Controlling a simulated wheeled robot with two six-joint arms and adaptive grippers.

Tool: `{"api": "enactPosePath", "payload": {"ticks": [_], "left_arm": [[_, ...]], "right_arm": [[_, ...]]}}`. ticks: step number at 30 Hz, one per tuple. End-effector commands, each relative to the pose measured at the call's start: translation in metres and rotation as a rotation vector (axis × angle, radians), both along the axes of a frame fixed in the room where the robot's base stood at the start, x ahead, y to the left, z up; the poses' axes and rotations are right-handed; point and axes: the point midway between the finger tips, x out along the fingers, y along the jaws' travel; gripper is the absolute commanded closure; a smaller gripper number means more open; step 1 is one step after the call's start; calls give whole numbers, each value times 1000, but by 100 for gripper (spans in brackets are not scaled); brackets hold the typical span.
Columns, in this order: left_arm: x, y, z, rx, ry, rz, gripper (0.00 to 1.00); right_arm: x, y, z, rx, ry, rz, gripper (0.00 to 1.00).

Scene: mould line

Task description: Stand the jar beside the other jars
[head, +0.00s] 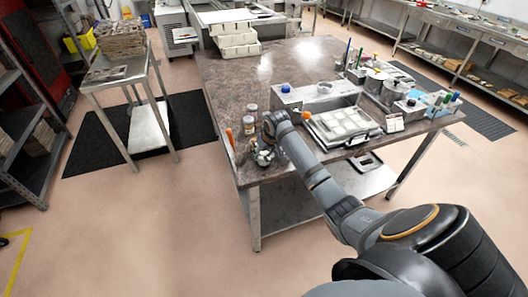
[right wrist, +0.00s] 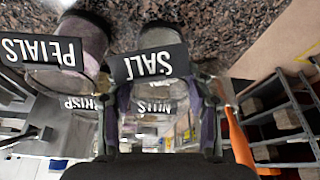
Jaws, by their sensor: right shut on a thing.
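My right gripper (head: 264,157) is low over the near left corner of the table (head: 222,92). In the right wrist view, which is upside down, its fingers (right wrist: 165,100) are closed on either side of the jar labelled SALT (right wrist: 153,36). The PETALS jar (right wrist: 82,38) stands close beside it, with a small gap. Labels reading CRISP (right wrist: 84,102) and NUTS (right wrist: 153,106) show farther behind, their jars partly hidden. In the head view, a jar (head: 251,109) shows behind the gripper. Whether the SALT jar touches the table cannot be told. My left gripper is out of view.
A metal box with a blue knob (head: 315,96) and a tray of white moulds (head: 345,124) lie to the right. The table's left middle is clear.

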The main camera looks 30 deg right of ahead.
Motion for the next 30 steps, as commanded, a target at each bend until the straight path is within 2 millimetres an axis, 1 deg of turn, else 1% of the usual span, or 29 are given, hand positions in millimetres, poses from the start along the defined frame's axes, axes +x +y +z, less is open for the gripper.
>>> {"api": "enactPosePath", "payload": {"ticks": [1, 6, 14, 17, 20, 27, 30], "left_arm": [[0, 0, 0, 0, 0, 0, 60], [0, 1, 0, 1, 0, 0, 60], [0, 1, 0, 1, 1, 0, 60], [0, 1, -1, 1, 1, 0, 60], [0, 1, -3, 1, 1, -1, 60], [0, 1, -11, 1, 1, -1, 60], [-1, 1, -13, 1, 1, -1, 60]], "right_arm": [[0, 0, -1, 0, 1, 0, 47], [0, 0, -1, 0, 0, 0, 26], [0, 0, -1, 0, 0, 0, 26], [0, 0, 4, -1, -1, 0, 26], [-5, 0, 18, -2, -5, -1, 26], [-28, 2, 72, -4, -5, 1, 26], [-36, 3, 91, -3, -4, 1, 26]]}}
